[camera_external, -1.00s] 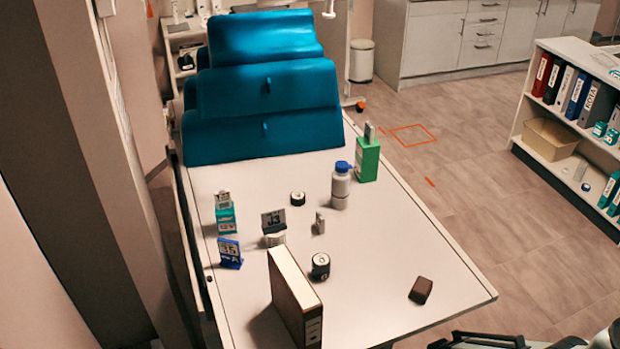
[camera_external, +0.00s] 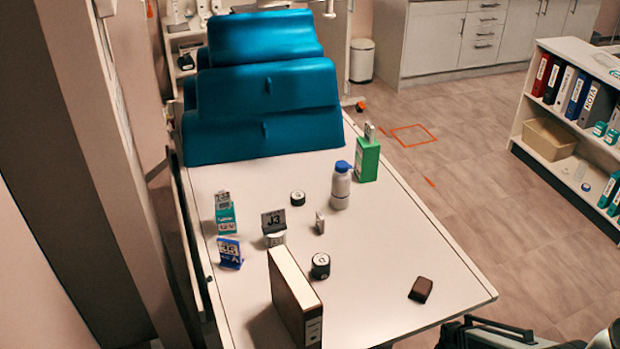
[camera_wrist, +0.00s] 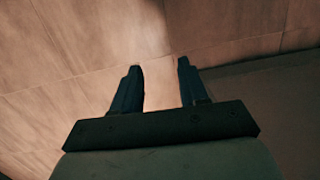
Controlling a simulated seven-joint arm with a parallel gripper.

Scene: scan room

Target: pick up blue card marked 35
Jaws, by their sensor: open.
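The blue card marked 35 (camera_external: 230,252) stands near the left edge of the white table (camera_external: 400,262) in the external view. It is upright, and its marking is small and slightly blurred. My gripper (camera_wrist: 160,68) is open and empty in the wrist view, with two dark fingers apart over a tiled floor. In the external view only a dark part of my gripper (camera_external: 482,334) shows at the bottom right, beyond the table's near right edge and far from the card. The card is not in the wrist view.
A tall brown-and-white binder (camera_external: 296,300) stands right of the card. A green-and-white box (camera_external: 225,216) stands behind it. A dark J3 card (camera_external: 273,221), black-and-white cylinder (camera_external: 320,266), white bottle (camera_external: 341,188), green box (camera_external: 367,160) and brown block (camera_external: 421,289) are spread around. The right table area is mostly clear.

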